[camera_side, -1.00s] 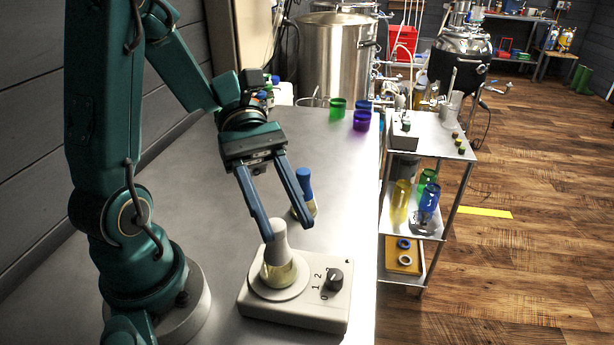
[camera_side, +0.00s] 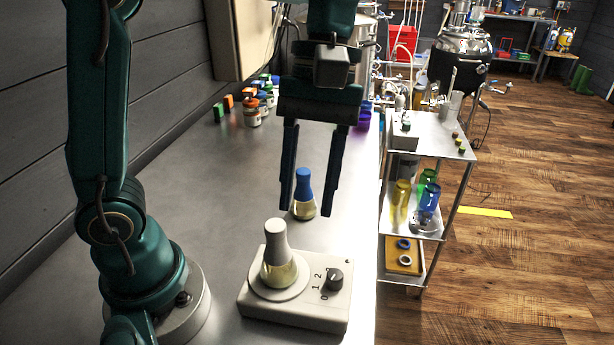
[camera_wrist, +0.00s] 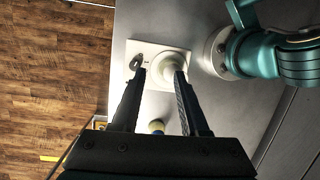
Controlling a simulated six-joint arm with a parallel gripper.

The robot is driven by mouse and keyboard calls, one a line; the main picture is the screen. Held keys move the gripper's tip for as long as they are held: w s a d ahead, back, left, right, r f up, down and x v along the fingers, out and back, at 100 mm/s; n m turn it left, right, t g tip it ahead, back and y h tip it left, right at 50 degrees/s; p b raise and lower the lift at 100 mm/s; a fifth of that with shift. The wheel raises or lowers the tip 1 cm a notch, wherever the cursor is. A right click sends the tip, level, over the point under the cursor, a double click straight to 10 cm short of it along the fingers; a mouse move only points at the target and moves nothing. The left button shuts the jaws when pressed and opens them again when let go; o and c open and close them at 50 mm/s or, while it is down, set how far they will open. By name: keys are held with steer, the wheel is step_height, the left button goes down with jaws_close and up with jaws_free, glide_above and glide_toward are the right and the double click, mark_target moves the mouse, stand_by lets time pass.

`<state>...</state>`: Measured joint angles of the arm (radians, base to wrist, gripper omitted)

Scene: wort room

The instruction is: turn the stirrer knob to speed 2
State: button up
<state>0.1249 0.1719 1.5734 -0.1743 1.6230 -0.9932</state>
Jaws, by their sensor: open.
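The stirrer (camera_side: 262,302) is a pale box on the steel bench, with a flask (camera_side: 278,262) of yellowish liquid on its round plate. Its dark stirrer knob (camera_side: 335,279) is at the box's right, beside printed digits; I cannot tell where it points. My gripper (camera_side: 306,210) is open and empty, pointing down above and behind the stirrer. In the wrist view, the knob (camera_wrist: 136,62) lies by the left fingertip and the flask (camera_wrist: 172,66) shows between and beyond the fingertips (camera_wrist: 160,74). Neither finger visibly grips anything.
A blue-topped flask (camera_side: 304,196) stands on the bench behind the stirrer, near my fingers in the picture. Small jars (camera_side: 252,112) and coloured blocks stand farther back. A steel cart (camera_side: 428,140) is at the right.

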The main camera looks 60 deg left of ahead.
mark_target(335, 275)
steer(key=w+d+r+m+t+y, duration=0.1)
steer(key=w+d+r+t+y, duration=0.1)
steer(key=w+d+t, duration=0.1)
steer(key=f, duration=1.6)
steer(key=shift+a, duration=0.25)
jaws_close()
